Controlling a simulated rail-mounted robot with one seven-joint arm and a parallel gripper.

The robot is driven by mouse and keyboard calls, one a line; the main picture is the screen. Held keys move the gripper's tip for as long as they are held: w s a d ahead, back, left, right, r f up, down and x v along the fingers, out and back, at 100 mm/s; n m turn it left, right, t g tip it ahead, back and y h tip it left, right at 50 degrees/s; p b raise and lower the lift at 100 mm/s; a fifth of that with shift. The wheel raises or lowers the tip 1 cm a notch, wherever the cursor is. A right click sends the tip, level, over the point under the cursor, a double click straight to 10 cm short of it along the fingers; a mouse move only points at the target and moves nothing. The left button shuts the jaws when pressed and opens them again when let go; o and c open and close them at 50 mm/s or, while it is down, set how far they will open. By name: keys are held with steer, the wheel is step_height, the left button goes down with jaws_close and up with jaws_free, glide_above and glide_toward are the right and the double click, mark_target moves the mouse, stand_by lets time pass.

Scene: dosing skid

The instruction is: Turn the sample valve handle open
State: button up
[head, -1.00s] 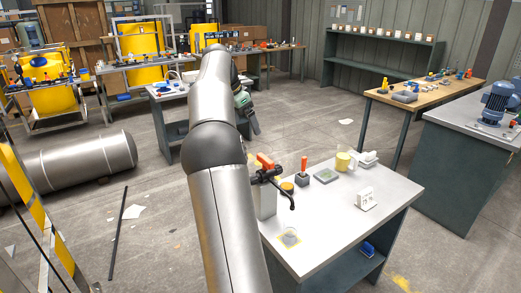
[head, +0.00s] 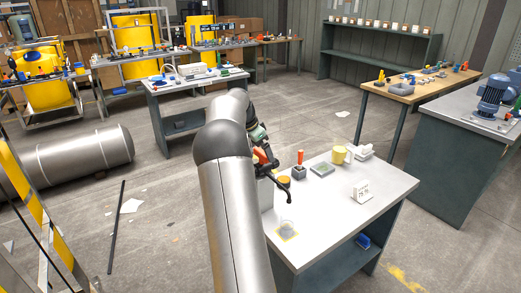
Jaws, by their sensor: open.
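The sample valve (head: 277,190) is a black fitting with a thin down-curved spout at the left edge of the light-topped bench (head: 330,222), on a pale upright block. Its orange-red handle (head: 259,155) shows only in part, beside my arm. My gripper (head: 265,150) is at the handle, coming down from the far side, dark and small in the picture. It is open; whether its fingers touch the handle or stand around it I cannot tell. A clear beaker (head: 287,227) stands on a yellow-marked square below the spout, toward the front.

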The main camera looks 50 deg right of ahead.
steer(key=shift+s+d+f, duration=0.1)
steer(key=shift+d+f, duration=0.1)
steer(key=shift+f, duration=0.35)
steer(key=c, duration=1)
